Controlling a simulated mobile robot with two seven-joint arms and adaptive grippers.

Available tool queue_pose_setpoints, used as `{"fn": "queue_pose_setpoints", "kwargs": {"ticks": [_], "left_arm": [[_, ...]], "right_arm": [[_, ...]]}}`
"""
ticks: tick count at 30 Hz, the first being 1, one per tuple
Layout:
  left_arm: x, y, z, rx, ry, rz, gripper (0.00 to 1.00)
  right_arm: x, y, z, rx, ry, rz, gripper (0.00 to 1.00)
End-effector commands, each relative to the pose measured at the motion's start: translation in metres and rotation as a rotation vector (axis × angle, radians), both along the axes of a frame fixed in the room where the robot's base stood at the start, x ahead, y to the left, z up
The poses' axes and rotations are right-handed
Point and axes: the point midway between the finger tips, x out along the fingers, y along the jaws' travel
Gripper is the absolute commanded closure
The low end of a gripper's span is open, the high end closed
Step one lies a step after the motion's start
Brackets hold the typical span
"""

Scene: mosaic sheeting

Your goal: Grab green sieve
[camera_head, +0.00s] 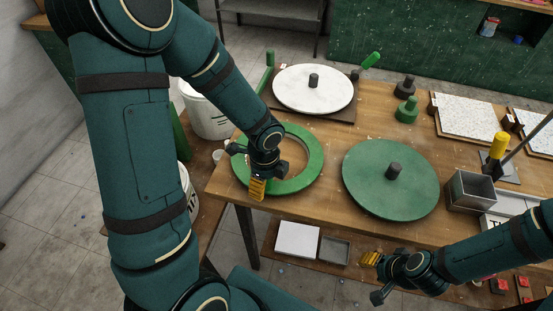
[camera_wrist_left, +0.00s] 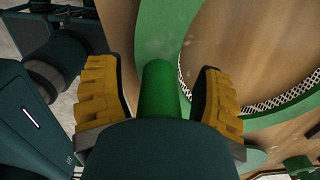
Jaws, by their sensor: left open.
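The green sieve (camera_head: 315,158) is a flat green ring lying on the wooden table near its front left corner. In the left wrist view the sieve (camera_wrist_left: 152,32) shows its rim and a strip of mesh along the inner edge. Its green handle (camera_wrist_left: 160,92) stands between the two yellow fingers of my left gripper (camera_wrist_left: 165,75), which is open, with gaps on both sides. In the head view my left gripper (camera_head: 257,187) covers the front left of the ring. My right gripper (camera_head: 370,260) hangs before the table's front edge, away from the sieve; its opening is unclear.
A green disc (camera_head: 385,190) with a dark knob lies right of the sieve. A white disc (camera_head: 300,85) on a dark board is behind it. A metal box (camera_head: 470,192) stands at the right. A white bucket (camera_head: 205,112) is on the left.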

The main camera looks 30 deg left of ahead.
Motion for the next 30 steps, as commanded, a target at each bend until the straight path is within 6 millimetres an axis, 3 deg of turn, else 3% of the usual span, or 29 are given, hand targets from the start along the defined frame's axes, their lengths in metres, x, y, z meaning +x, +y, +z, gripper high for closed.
{"fn": "queue_pose_setpoints", "kwargs": {"ticks": [8, 14, 15, 30], "left_arm": [[0.0003, -0.0001, -0.0026, 0.000, -0.002, 0.000, 0.32], [0.0002, 0.0000, -0.0026, 0.000, -0.001, 0.000, 0.97], [0.0002, 0.0000, -0.0026, 0.000, -0.001, 0.001, 1.00], [0.0003, 0.0003, 0.0054, 0.000, -0.002, 0.002, 1.00]], "right_arm": [[-0.0005, 0.0001, -0.0005, 0.000, 0.001, 0.001, 0.53], [-0.0004, 0.0001, -0.0005, 0.000, 0.001, 0.000, 0.53], [-0.0004, 0.0001, -0.0005, 0.000, 0.001, 0.000, 0.53], [0.0003, 0.0000, 0.0025, 0.000, -0.001, 0.000, 0.53]]}}
